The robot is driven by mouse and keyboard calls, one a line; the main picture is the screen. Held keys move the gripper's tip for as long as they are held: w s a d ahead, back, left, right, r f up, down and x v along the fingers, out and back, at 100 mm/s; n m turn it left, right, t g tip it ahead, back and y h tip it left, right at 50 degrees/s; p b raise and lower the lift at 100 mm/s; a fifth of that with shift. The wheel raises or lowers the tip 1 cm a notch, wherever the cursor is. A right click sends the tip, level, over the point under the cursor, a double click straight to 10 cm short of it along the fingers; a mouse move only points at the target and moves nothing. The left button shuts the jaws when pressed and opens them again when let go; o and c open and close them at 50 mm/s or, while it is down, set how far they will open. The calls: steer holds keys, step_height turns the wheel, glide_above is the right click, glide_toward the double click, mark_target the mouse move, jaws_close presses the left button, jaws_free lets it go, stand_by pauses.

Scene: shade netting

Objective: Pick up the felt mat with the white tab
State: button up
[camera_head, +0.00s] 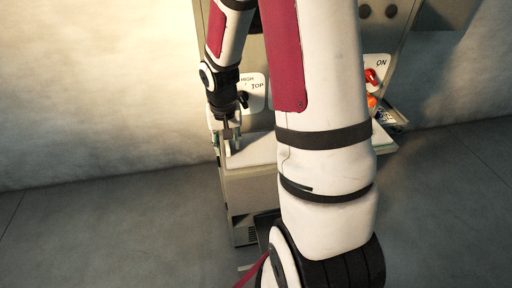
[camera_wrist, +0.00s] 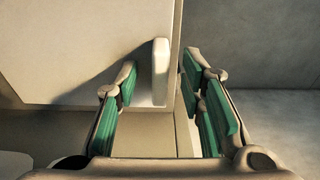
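My gripper (camera_head: 231,145) points down at the left end of a pale ledge on a cabinet. In the wrist view its green-padded fingers (camera_wrist: 159,82) are spread apart. A pale, flat, rounded upright piece (camera_wrist: 160,65) shows between the fingertips, with a gap on both sides; it could be the white tab, but I cannot tell. No felt mat can be made out in either view. My own arm hides much of the middle of the head view.
The cabinet (camera_head: 244,195) stands against a wall, with a ledge (camera_head: 257,152) at its front. A plate marked TOP (camera_head: 257,86) and a plate marked ON with a red knob (camera_head: 371,76) are on its face. Grey floor (camera_head: 110,235) at left is clear.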

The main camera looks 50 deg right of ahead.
steer(key=shift+f, duration=0.25)
jaws_close()
steer(key=shift+r, duration=0.15)
steer(key=shift+r, duration=0.5)
step_height(320, 180, up, 2)
steer(key=shift+w+r, duration=0.1)
steer(key=s+a+r+p, duration=0.1)
steer(key=s+a+p, duration=0.1)
steer(key=s, duration=0.6)
steer(key=s+a+p, duration=0.2)
steer(key=s+p, duration=0.1)
steer(key=s, duration=0.4)
steer(key=shift+s+r, duration=0.35)
